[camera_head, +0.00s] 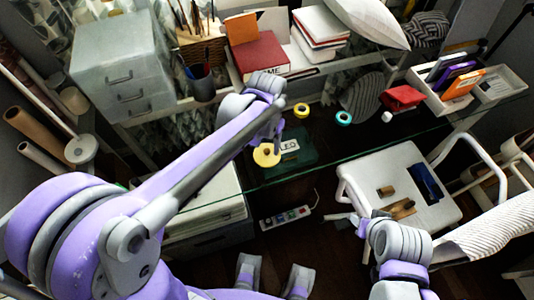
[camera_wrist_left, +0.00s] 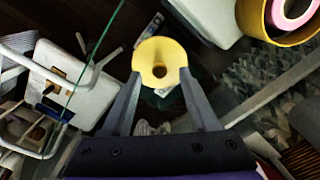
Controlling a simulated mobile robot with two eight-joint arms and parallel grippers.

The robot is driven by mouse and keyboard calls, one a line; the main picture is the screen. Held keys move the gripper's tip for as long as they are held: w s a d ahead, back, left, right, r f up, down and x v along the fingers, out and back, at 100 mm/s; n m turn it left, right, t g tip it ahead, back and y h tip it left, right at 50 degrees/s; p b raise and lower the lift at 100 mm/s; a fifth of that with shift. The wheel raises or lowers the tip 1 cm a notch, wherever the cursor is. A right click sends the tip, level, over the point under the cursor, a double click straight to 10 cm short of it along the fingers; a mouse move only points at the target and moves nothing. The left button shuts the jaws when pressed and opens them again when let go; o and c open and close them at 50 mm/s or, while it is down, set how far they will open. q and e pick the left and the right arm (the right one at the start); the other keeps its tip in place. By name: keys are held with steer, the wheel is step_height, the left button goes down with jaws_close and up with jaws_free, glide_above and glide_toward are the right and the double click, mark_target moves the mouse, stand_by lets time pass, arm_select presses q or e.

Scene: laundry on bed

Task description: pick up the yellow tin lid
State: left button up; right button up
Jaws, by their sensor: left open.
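The yellow tin lid (camera_head: 267,155) looks like a pale yellow disc with a dark round spot in its middle. In the head view it is at the front edge of the glass desk, just below my left gripper (camera_head: 277,138). In the left wrist view the lid (camera_wrist_left: 160,48) lies ahead of my open left gripper (camera_wrist_left: 160,73), with its lower part between the fingertips. I cannot tell whether they touch it. My right gripper (camera_head: 352,217) is low at the right, by the white chair, away from the lid; its jaws are unclear.
A yellow ring (camera_head: 301,110) and a turquoise ring (camera_head: 343,117) lie farther back on the glass desk (camera_head: 330,150). A white chair (camera_head: 405,160) stands in front.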

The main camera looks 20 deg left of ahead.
arm_select(q)
steer(key=shift+f, duration=0.95)
steer(key=shift+c, duration=0.2)
jaws_close()
